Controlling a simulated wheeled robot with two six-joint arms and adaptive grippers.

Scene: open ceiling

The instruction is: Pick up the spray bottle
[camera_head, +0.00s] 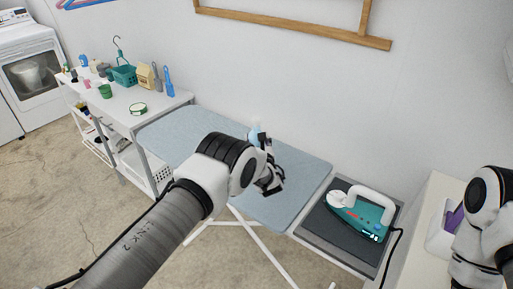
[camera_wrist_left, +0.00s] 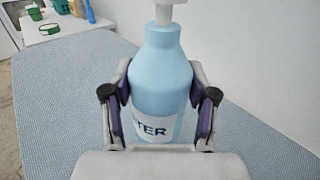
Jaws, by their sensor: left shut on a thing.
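The spray bottle (camera_wrist_left: 163,75) is light blue with a white top and a white label reading "TER". It stands upright in the left wrist view, between the two fingers of my left gripper (camera_wrist_left: 160,112), which is shut on it. In the head view, only a small part of the bottle (camera_head: 254,134) shows behind my left gripper (camera_head: 268,165). The bottle is over the blue ironing board (camera_head: 300,172); I cannot tell whether its base touches the board. My right arm shows at the right edge, but its gripper is not in view.
A teal iron (camera_head: 362,212) sits on the grey pad at the board's right end. A white shelf (camera_head: 120,105) with several bottles and a green basket (camera_head: 124,76) stands at the left. A white wall rises behind the board. The board's left part is clear.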

